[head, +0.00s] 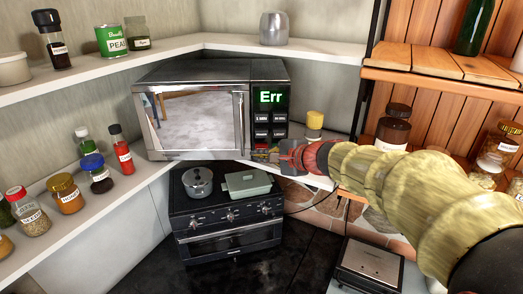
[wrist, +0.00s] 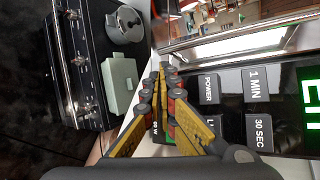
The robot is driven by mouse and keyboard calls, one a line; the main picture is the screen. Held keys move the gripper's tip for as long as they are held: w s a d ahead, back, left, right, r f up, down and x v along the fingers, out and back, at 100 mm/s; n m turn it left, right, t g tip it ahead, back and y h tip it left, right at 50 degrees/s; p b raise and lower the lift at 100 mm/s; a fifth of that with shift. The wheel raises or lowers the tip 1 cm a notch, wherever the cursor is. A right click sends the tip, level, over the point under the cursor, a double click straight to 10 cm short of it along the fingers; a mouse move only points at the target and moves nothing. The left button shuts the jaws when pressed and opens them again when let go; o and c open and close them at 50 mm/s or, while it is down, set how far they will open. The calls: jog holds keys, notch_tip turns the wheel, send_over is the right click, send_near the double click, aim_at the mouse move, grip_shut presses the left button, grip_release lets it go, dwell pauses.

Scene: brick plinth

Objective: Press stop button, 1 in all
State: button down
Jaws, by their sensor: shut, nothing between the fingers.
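The microwave (head: 192,72) stands on the corner shelf with its door shut and green "Err" on its display. Its control panel (head: 270,95) is on the right and also fills the right of the wrist view (wrist: 232,105). A small red patch (head: 262,147) low on the panel looks like the stop button; its label is unreadable. My gripper (head: 283,158) is at the panel's lower right corner, close to that patch. In the wrist view my gripper (wrist: 160,70) has its fingertips together, empty, and its fingers hide part of the lower panel. I cannot tell whether it touches a button.
A black stove (head: 226,215) with a pot (head: 198,182) and a green dish (head: 248,184) stands below the microwave. Spice jars (head: 70,192) line the left shelf. A yellow-lidded jar (head: 314,126) stands right of the microwave, near my arm. A wooden rack is at right.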

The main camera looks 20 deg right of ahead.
jog(key=shift+w, duration=0.1)
jog(key=shift+w+d, duration=0.1)
jog(key=shift+w, duration=0.25)
jog(key=shift+w+d+b, duration=0.25)
jog(key=shift+w+b, duration=0.1)
jog(key=shift+w, duration=0.45)
dwell(1.2)
jog(key=shift+s, duration=0.15)
dwell(0.3)
jog(key=shift+s+a+b, duration=0.2)
jog(key=shift+s+b, duration=0.05)
jog(key=shift+s, duration=0.3)
jog(key=shift+s+a+b, duration=0.15)
jog(key=shift+s+b, duration=0.05)
jog(key=shift+s, duration=0.35)
jog(key=s, duration=0.2)
jog(key=s+a+b, duration=0.1)
jog(key=s, duration=0.1)
jog(key=shift+s+a, duration=0.15)
jog(key=shift+s, duration=0.25)
